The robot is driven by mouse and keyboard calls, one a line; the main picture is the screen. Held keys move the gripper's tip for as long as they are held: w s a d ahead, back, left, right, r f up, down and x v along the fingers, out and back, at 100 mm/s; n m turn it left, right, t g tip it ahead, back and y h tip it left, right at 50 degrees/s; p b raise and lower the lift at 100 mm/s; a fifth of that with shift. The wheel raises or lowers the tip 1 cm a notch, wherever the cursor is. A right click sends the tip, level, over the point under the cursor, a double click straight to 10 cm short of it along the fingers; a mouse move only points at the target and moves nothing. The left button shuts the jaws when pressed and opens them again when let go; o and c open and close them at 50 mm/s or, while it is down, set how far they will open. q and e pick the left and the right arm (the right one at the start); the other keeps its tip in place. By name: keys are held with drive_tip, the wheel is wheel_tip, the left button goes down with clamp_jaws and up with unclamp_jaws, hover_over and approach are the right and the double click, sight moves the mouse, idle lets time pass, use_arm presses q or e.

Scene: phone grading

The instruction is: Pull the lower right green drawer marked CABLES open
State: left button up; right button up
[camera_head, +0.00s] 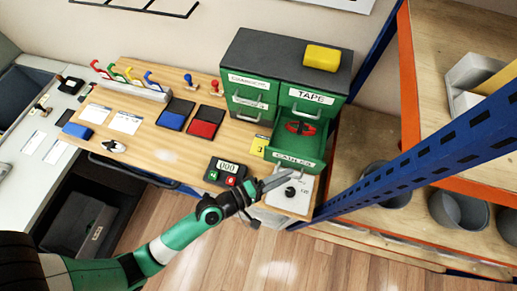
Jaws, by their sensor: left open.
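The green drawer marked CABLES (312,155), lower right in the dark-topped cabinet (262,47), stands pulled out towards me. A red coiled thing (300,128) lies inside it. Its label (294,160) is on the front, partly seen from above. My left gripper (272,183) is open, just in front of and below this drawer front at its left part. Whether its fingers touch the drawer handle cannot be told. My right gripper is not in view.
The TAPE drawer (311,97) above and the left drawers are shut. A yellow block (322,57) sits on the cabinet. A counter showing 000 (226,170) and a white device with a black knob (290,191) lie near my gripper. A blue rack post (430,150) stands at the right.

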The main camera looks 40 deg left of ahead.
use_arm(q)
drive_tip(key=b+v, duration=0.3)
drive_tip(key=v, duration=0.8)
drive_tip(key=shift+s, duration=0.2)
drive_tip(key=shift+r, duration=0.1)
